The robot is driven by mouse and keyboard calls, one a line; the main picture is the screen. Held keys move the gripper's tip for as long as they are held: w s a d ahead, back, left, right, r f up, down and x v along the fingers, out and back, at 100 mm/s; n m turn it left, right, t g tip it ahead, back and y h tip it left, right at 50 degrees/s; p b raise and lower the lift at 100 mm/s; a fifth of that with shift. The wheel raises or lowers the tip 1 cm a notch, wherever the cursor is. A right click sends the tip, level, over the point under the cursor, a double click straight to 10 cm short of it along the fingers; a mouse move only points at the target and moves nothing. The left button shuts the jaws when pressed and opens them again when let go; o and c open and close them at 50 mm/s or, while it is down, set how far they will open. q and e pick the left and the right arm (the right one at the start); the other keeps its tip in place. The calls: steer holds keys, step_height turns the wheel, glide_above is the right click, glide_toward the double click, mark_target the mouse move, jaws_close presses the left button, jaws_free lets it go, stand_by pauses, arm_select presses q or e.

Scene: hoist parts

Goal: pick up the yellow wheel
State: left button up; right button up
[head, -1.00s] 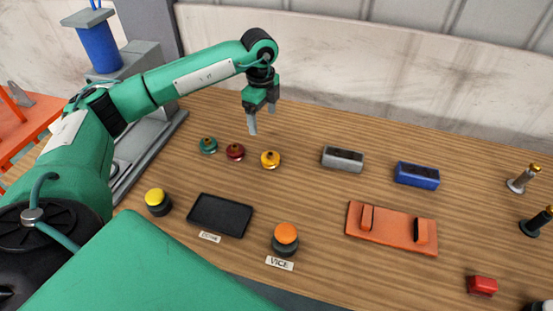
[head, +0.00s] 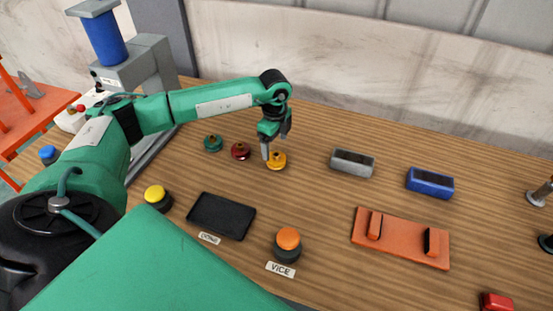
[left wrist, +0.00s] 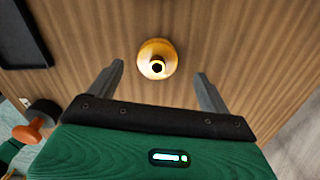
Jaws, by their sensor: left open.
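The yellow wheel (head: 276,161) lies on the wooden table, the rightmost of three small wheels in the head view. In the left wrist view the yellow wheel (left wrist: 157,59) shows from above with a dark hole in its hub. It lies between the lines of the two fingers, a little beyond their tips, untouched as far as I can see. My left gripper (head: 274,150) is open and empty, just above the yellow wheel; it also shows in the left wrist view (left wrist: 159,75). My right gripper is not in view.
A red wheel (head: 241,151) and a green wheel (head: 213,143) lie left of the yellow one. A black tray (head: 221,216), yellow button (head: 157,197) and orange button (head: 288,243) stand nearer. Grey (head: 352,163) and blue (head: 430,183) blocks and an orange plate (head: 395,243) lie right.

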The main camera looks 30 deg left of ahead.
mark_target(276, 154)
arm_select(q)
steer(key=shift+s+d+f, duration=0.1)
steer(key=shift+f, duration=0.25)
step_height(276, 154, down, 4)
steer(key=shift+d+r+p, duration=0.15)
steer(key=shift+p, duration=0.7)
steer(key=shift+f, duration=0.35)
steer(key=shift+c, duration=0.4)
steer(key=shift+r, duration=0.1)
steer(key=c, duration=1.4)
